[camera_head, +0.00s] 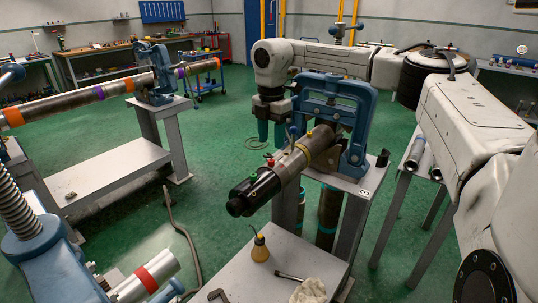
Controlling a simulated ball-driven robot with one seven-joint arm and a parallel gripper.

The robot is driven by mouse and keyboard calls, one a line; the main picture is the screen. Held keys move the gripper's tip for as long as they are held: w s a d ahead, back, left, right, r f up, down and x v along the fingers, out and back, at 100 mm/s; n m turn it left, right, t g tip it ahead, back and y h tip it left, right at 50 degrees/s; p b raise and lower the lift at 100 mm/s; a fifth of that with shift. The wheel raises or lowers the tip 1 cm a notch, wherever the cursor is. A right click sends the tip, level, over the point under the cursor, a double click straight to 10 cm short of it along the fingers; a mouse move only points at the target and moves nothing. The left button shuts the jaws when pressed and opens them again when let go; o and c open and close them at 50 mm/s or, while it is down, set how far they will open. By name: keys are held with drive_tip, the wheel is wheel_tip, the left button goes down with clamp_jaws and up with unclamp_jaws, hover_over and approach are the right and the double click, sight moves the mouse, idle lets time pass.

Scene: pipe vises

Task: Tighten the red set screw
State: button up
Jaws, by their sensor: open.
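A steel pipe (291,161) with a dark end fitting (256,190) is held in a blue vise (357,125) on a grey stand. A small red set screw (270,160) stands out on the upper side, near where the fitting meets the pipe. A small green screw (252,178) sits nearer the dark end. My gripper (272,131) points down with two teal fingers apart and nothing seen between them. In the picture it is just above the red screw, apart from it. Its exact depth relative to the pipe is unclear.
The blue vise frame stands close to the right of my gripper. A yellow-brown oil can (260,247) and a rag (310,291) lie on the grey bench in front. A second pipe (75,102) in another blue vise is at left. Green floor (225,140) lies open between.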

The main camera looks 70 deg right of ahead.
sight(271, 160)
wheel_tip(271, 160, down, 6)
drive_tip(key=shift+f, duration=0.25)
drive_tip(key=shift+c, duration=0.4)
clamp_jaws()
